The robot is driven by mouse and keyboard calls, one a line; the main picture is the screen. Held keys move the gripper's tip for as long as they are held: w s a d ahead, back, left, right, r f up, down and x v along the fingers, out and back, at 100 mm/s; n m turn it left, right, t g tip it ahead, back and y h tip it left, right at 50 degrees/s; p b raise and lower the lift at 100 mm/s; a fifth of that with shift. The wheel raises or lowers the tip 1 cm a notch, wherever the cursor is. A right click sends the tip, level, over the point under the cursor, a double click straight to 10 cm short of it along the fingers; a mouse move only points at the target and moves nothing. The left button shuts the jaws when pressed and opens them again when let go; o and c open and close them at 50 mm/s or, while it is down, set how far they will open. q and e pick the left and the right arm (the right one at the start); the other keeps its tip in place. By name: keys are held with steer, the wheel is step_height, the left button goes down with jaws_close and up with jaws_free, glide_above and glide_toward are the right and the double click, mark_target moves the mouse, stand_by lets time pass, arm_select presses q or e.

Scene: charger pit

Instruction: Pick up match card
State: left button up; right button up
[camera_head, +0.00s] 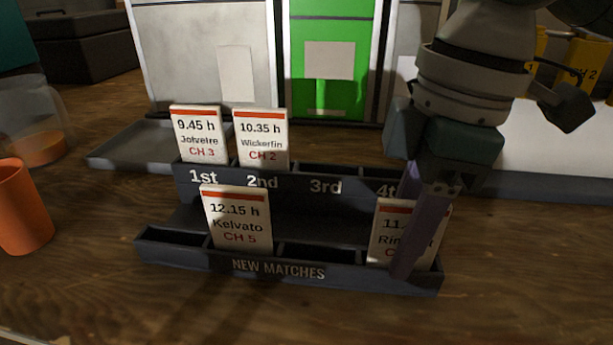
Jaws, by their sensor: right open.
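A white match card reading "11... Rin..." (385,232) stands upright at the right end of the front NEW MATCHES row. My right gripper (412,235) comes down over this card, its purple fingers open and hiding the card's right part. Whether a finger touches the card cannot be told. Another card, "12.15 h Kelvato CH 5" (237,221), stands in the front row's left part. In the back row, "9.45 h Jolvetre CH 3" (198,135) stands at 1st and "10.35 h Wickerlin CH 2" (262,139) at 2nd. My left gripper is not in view.
The dark card rack (330,186) stands on a wooden table (90,290); its 3rd slot looks empty. A grey tray (130,147) lies behind it. An orange cup (20,207) and a clear jar (38,125) stand at left. White and green panels (332,95) stand behind.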

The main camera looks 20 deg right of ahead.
jaws_close()
stand_by(0.3)
stand_by(0.3)
